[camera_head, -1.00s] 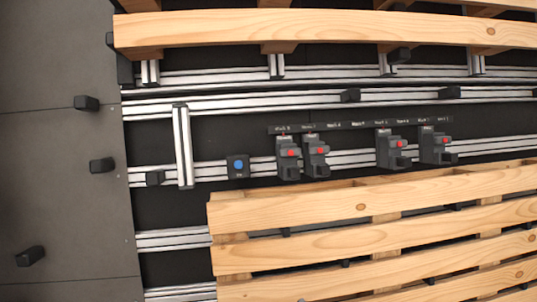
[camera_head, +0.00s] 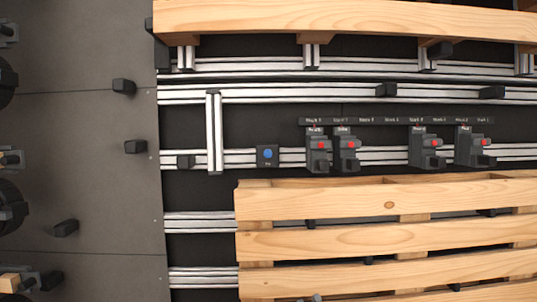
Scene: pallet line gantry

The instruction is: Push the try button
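The try button is a round blue button (camera_head: 267,154) on a small black square box with a tiny label under it. The box sits on the middle aluminium rail, left of the black modules with red buttons. Nothing covers or touches the button in this view. Neither of my grippers shows in the head view.
Several black modules with red buttons (camera_head: 318,145) stand right of the blue button under a strip of labels. A slatted wooden pallet (camera_head: 390,205) lies just below, and a wooden beam (camera_head: 345,20) crosses above. A short upright profile (camera_head: 214,132) stands to the left.

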